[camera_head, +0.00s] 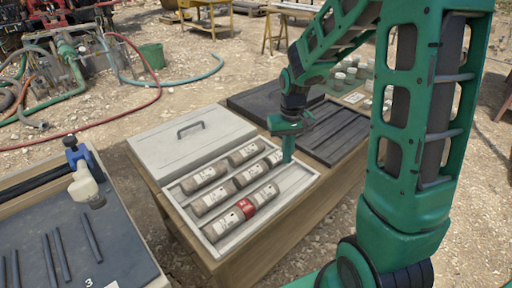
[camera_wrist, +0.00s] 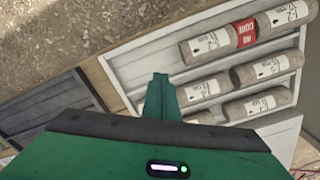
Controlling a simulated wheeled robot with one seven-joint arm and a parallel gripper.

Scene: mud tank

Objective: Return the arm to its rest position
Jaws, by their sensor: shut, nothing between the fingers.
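My green gripper (camera_head: 287,150) hangs pointing down at the right back part of a white sample tray (camera_head: 302,190) on a wooden table. Its fingers are together with nothing between them. In the wrist view the closed fingers (camera_wrist: 160,95) show in front of the tray's edge. My green arm fills the right side of the head view.
A grey lid with a handle (camera_head: 190,140) lies behind the tray. A black slatted tray (camera_head: 340,132) and several small jars (camera_head: 345,75) are to the right and behind. Gravel ground (camera_head: 225,75) lies open beyond.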

